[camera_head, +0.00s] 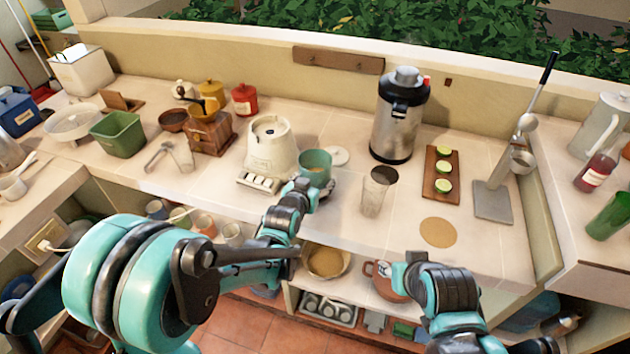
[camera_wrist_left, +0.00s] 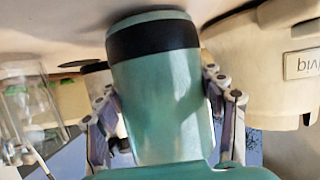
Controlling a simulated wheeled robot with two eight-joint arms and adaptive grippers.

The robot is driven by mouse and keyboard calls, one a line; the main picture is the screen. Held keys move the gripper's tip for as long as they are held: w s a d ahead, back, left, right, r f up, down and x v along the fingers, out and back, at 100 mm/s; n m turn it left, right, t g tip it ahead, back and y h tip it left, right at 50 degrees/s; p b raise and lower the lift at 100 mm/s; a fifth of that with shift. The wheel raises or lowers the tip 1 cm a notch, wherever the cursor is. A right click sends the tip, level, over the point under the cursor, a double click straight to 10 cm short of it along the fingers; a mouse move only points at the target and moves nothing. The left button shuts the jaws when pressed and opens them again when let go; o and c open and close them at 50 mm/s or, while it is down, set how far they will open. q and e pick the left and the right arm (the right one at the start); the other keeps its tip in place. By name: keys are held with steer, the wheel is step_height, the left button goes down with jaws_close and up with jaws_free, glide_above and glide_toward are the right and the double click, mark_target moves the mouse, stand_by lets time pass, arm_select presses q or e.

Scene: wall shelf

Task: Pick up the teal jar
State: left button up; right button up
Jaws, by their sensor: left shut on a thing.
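The teal jar (camera_head: 316,160) is at the counter, just right of the cream appliance, and shows an open top in the head view. My left gripper (camera_head: 303,188) is at its near side. In the left wrist view the jar (camera_wrist_left: 160,85) has a dark band at one end and fills the space between the fingers of my left gripper (camera_wrist_left: 168,105), which are shut on its sides. I cannot tell whether its base touches the counter. My right arm shows at the lower right, but its gripper fingers cannot be made out.
The cream appliance (camera_head: 270,145) stands close on the left. A white disc (camera_head: 336,156) lies behind the jar. A clear glass (camera_head: 374,195) and a steel dispenser (camera_head: 397,125) stand to the right. A cork mat (camera_head: 439,232) lies flat, with bare counter around it.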

mark_target(315, 155)
arm_select(q)
steer(key=shift+r+p, duration=1.95)
steer(key=shift+r, duration=2.65)
